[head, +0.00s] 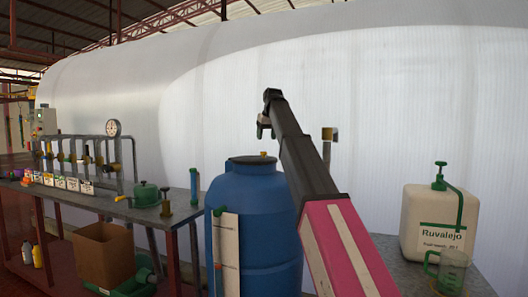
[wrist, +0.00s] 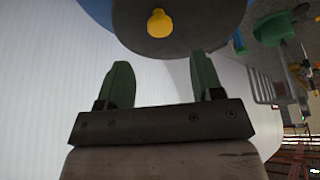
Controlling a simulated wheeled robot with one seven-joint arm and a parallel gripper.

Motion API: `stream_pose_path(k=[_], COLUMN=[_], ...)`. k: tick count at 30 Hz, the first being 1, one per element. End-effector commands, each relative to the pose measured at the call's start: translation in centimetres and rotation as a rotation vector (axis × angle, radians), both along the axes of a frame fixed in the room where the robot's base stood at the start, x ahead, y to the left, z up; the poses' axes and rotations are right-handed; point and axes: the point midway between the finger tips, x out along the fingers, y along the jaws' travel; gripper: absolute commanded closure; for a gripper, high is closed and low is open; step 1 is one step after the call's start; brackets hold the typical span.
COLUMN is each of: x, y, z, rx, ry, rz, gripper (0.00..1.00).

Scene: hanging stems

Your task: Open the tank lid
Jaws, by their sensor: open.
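The blue tank (head: 258,222) stands upright in the middle of the head view. Its dark lid (head: 252,159) lies on top, with a small yellow knob (head: 263,154). In the wrist view the lid (wrist: 195,22) is at the top, and the yellow knob (wrist: 160,24) shows close in front of my fingers. My gripper (wrist: 163,80) is open, with two green fingers apart and nothing between them. In the head view my gripper (head: 264,128) is above the lid, apart from the knob. The lid looks closed on the tank.
A bench (head: 155,212) with pipes, a gauge (head: 113,128) and a green pot (head: 146,193) is left of the tank. A white Ruvalejo canister (head: 437,222) and a clear jug (head: 452,270) stand at right. A cardboard box (head: 103,254) is low at left. A white wall is behind.

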Motion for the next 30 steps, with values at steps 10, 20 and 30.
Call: stream_pose_path(k=[10,20,30], x=[2.1,2.8,2.8], y=[0.9,1.1,1.1], z=[-5.5,-7.2,-7.2], rx=[0.0,0.0,0.0], ry=[0.001,0.0,0.0], rz=[0.0,0.0,0.0], gripper=[0.4,0.4,0.82])
